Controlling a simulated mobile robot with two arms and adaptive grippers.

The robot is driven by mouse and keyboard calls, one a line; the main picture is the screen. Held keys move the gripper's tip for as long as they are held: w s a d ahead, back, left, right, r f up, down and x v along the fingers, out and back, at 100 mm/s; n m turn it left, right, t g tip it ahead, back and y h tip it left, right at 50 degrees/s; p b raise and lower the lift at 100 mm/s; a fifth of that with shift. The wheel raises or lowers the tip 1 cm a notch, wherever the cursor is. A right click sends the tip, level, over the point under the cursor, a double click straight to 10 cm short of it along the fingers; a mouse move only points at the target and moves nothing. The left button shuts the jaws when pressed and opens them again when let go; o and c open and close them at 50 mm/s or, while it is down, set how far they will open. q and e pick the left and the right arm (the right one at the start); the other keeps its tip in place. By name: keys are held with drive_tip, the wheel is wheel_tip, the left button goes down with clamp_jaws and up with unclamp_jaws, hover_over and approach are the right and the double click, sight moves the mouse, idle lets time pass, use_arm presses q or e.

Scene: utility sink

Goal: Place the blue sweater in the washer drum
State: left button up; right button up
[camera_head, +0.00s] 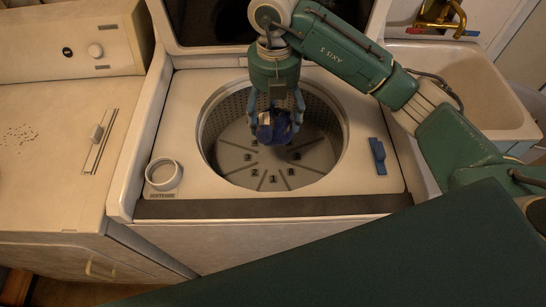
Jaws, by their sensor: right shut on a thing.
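The blue sweater (281,128) is a small bunched blue bundle held in the fingers of my right gripper (276,122). The gripper points down over the opening of the washer drum (321,163), a round perforated metal tub with a grey, numbered bottom. The gripper is shut on the sweater, and its fingers partly hide the cloth. The sweater appears over the drum's middle; I cannot tell how far it is above the bottom. My left gripper is not in view.
The washer's lid (215,22) is raised behind the drum. A white round cup (163,174) and a blue clip-like object (377,155) lie on the washer top. A dryer (55,140) stands at left, and a utility sink (480,90) with a brass faucet at right.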

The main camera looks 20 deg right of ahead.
wheel_tip(320, 180, down, 19)
drive_tip(key=p, duration=0.2)
drive_tip(key=shift+s+r+p, duration=0.1)
drive_tip(key=shift+p, duration=0.3)
drive_tip(key=shift+f, duration=0.3)
drive_tip(key=shift+f, duration=0.15)
drive_tip(key=o, duration=1.3)
drive_tip(key=shift+r, duration=0.2)
wheel_tip(320, 180, up, 12)
drive_tip(key=shift+b, duration=1.25)
